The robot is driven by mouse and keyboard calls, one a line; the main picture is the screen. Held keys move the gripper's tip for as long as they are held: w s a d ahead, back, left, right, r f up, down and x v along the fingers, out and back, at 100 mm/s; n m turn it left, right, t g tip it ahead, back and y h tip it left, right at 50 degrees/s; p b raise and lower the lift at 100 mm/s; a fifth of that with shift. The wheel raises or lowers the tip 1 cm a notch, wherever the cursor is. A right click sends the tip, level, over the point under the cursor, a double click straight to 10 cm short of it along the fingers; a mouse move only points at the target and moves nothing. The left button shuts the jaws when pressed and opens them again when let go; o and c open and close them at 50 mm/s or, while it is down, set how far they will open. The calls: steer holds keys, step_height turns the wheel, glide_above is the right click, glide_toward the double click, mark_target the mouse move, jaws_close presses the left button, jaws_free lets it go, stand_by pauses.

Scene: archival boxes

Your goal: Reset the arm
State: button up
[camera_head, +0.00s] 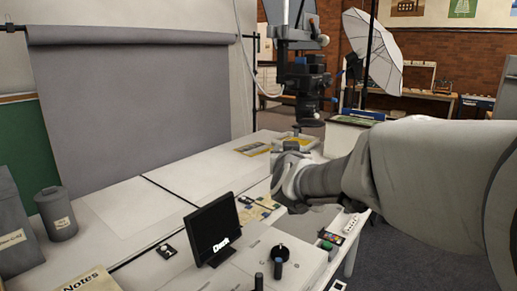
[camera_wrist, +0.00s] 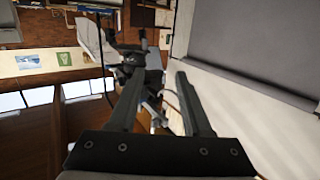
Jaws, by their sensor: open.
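My arm reaches in from the right in the head view and extends over the right part of the white table (camera_head: 120,205). In the wrist view, my gripper (camera_wrist: 155,88) shows two dark fingers standing apart with nothing between them. A camera rig is visible beyond the fingertips, but I cannot tell how close it is. In the head view, the fingers are hidden or too small to make out at the end of the arm.
A black camera (camera_head: 306,78) hangs on a stand above the table. A small monitor (camera_head: 212,228), a grey canister (camera_head: 57,214) and a Notes folder (camera_head: 92,281) stand or lie on the table. A white umbrella (camera_head: 374,52) is behind. The table's left middle is clear.

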steer(key=s+d+f+g+p, duration=0.1)
steer(key=s+g+p, duration=0.1)
steer(key=s, duration=0.9)
steer(key=s+d+f+g+y+p, duration=0.1)
steer(key=s+g, duration=0.4)
steer(key=s, duration=0.6)
steer(key=s+d+f+n+g+p, duration=0.1)
steer(key=s+g+p, duration=0.3)
steer(key=s, duration=0.6)
steer(key=shift+s+d+f+y+p, duration=0.15)
steer(key=shift+s+d+y+p, duration=0.25)
steer(key=shift+d+p, duration=0.35)
steer(key=shift+w+d, duration=0.1)
steer(key=shift+w, duration=0.05)
